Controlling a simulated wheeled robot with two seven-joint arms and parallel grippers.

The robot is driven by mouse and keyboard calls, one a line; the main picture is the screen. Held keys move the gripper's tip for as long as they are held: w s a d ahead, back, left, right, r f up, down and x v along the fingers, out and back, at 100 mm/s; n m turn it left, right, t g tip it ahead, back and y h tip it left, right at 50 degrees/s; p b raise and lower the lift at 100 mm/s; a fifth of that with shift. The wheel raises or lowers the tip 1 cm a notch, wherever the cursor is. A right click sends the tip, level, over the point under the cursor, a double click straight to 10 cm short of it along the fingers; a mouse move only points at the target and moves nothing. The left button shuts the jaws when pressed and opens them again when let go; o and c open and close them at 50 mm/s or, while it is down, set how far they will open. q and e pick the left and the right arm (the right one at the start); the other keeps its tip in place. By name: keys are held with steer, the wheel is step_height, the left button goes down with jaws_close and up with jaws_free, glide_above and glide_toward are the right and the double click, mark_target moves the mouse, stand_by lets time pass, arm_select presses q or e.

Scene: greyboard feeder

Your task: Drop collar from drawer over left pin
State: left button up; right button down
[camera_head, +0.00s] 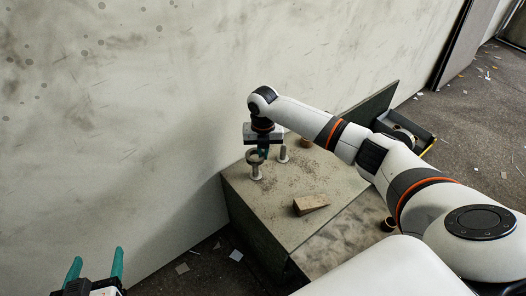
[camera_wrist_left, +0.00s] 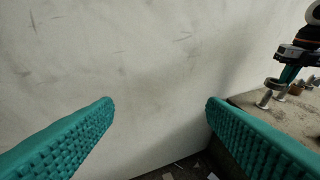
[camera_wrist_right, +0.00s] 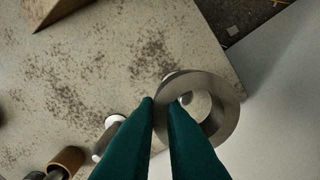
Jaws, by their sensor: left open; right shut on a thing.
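The grey metal collar (camera_head: 254,157) is at the top of the left pin (camera_head: 257,172), a short upright post with a wide base. My right gripper (camera_head: 262,153) is shut on the collar's rim. In the right wrist view the collar (camera_wrist_right: 228,100) looks roughly flat, and part of a pin shows through its hole. I cannot tell whether the collar is around the pin's tip or just above it. A second pin (camera_head: 283,154) stands bare to the right. My left gripper (camera_head: 96,264) is open and empty, apart from the box. The drawer (camera_head: 428,146) is mostly hidden behind my right arm.
A wooden wedge (camera_head: 311,204) lies on the grey box top (camera_head: 285,220). A brown cylinder (camera_wrist_right: 68,158) stands beyond the second pin. An upright panel (camera_head: 374,107) rises at the box's far right. The wall (camera_head: 120,110) is close behind. Scraps litter the floor.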

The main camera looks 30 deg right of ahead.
mark_target(263, 154)
steer(key=shift+f+b, duration=0.45)
steer(key=shift+f, duration=0.05)
steer(key=shift+f+b, duration=0.45)
steer(key=shift+f, duration=0.8)
arm_select(q)
step_height(263, 154, up, 9)
steer(key=w+d+t+h, duration=0.1)
steer(key=d+t+h, duration=0.1)
steer(key=t, duration=0.4)
steer(key=shift+r+t+b, duration=0.15)
steer(key=shift+t+b, duration=0.2)
steer(key=shift+t, duration=0.05)
arm_select(e)
steer(key=shift+f, duration=0.9)
arm_select(q)
steer(key=shift+w, duration=0.1)
arm_select(e)
steer(key=c, duration=1.5)
jaws_free()
steer(key=shift+s, duration=0.15)
steer(key=shift+o, duration=0.2)
